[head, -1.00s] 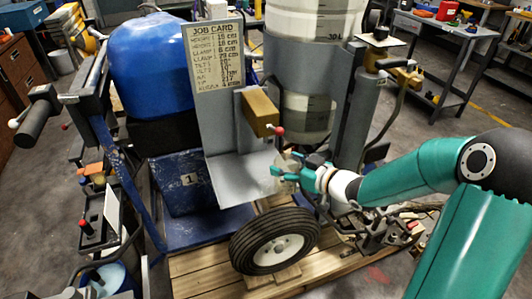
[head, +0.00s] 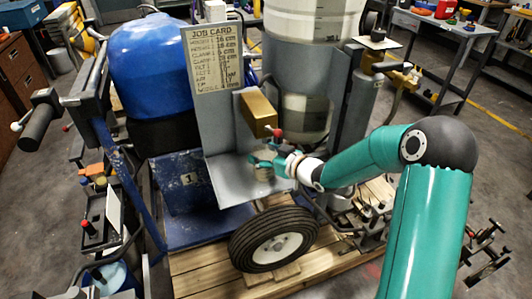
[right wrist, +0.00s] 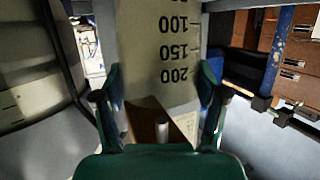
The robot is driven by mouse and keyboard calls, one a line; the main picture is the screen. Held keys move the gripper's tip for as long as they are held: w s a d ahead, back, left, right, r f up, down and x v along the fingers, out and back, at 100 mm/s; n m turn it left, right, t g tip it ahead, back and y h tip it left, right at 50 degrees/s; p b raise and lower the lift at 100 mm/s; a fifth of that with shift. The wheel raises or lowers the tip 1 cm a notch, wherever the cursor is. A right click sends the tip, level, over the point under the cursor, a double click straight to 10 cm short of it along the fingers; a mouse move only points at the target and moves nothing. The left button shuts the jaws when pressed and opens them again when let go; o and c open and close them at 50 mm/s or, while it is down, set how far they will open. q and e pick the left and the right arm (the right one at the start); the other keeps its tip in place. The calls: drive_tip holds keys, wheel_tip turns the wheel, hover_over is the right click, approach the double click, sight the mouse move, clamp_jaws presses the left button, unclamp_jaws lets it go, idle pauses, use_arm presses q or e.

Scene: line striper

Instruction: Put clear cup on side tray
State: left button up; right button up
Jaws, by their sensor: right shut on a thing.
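My right gripper (head: 270,169) is shut on the clear cup (head: 264,174), just above the grey shelf below the brass block. Fingers partly cover the cup in the head view. In the right wrist view, the cup (right wrist: 165,50) shows between the two green fingers, with dark volume marks that read upside down. A narrow tray (head: 95,207) on the cart's left side holds small items; I cannot tell whether it is the side tray. My left gripper is not in view.
The brass block (head: 258,113) with a red-knobbed lever overhangs the grey shelf (head: 235,178). The job card (head: 214,57) stands behind. A wheel (head: 272,240) is below, and a large marked tank (head: 310,70) stands behind the arm. Clutter lies on the pallet at right.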

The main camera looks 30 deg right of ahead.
drive_tip(key=shift+f, duration=0.15)
drive_tip(key=o, duration=1.2)
drive_tip(key=shift+o, duration=0.2)
drive_tip(key=shift+r, duration=0.25)
drive_tip(key=v, duration=1.2)
drive_tip(key=shift+b, duration=0.3)
drive_tip(key=shift+f, duration=0.15)
